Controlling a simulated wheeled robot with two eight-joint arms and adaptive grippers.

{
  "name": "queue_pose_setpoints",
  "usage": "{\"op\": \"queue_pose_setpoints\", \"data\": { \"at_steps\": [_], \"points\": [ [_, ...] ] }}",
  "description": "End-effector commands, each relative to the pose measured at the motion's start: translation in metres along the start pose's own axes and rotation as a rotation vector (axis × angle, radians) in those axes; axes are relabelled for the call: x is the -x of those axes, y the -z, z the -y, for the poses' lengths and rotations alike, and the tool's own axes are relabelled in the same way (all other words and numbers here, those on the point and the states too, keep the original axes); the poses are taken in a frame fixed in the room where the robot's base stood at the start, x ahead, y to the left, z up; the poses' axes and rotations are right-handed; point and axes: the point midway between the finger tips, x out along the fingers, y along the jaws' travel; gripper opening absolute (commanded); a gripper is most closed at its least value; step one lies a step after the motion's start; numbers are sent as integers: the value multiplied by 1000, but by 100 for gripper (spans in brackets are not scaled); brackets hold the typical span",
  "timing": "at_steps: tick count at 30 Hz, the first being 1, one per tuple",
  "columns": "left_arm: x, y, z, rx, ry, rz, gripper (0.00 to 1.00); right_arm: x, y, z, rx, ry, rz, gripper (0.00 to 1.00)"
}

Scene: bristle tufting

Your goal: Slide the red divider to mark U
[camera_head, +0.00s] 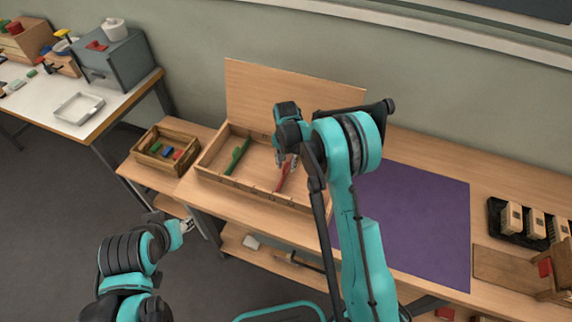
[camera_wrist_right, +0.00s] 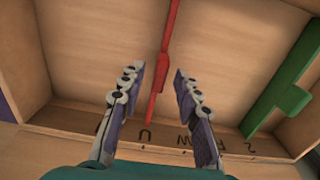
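The red divider (camera_head: 284,176) stands in the open wooden box (camera_head: 262,196), right of the green divider (camera_head: 237,155). In the right wrist view, the red divider (camera_wrist_right: 161,80) runs between the fingers of my right gripper (camera_wrist_right: 158,84). The fingers are open, with a gap on both sides of it. Its lower end is close to mark U (camera_wrist_right: 145,135), slightly right of it. Other letters line the same wall; some are partly covered by the fingers. The green divider (camera_wrist_right: 284,95) is at right. My left gripper (camera_head: 187,226) is low, away from the box; its fingers are unclear.
A raised lid panel (camera_head: 260,92) stands behind the box. A small crate with colored blocks (camera_head: 166,149) is to its left. A purple mat (camera_head: 420,215) lies to the right, with a black tray of blocks (camera_head: 520,222) beyond it.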

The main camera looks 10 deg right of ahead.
Motion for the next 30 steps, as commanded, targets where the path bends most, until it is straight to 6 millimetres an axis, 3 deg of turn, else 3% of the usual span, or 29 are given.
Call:
{"op": "queue_pose_setpoints", "data": {
  "at_steps": [16,21,30],
  "points": [
    [0,0,0,0,0,0,40,102,0,0,0,0,0,33],
    [0,0,0,0,0,0,40,114,0,0,0,0,0,33],
    [0,0,0,0,0,0,40,115,0,0,0,0,0,33]
  ]
}}
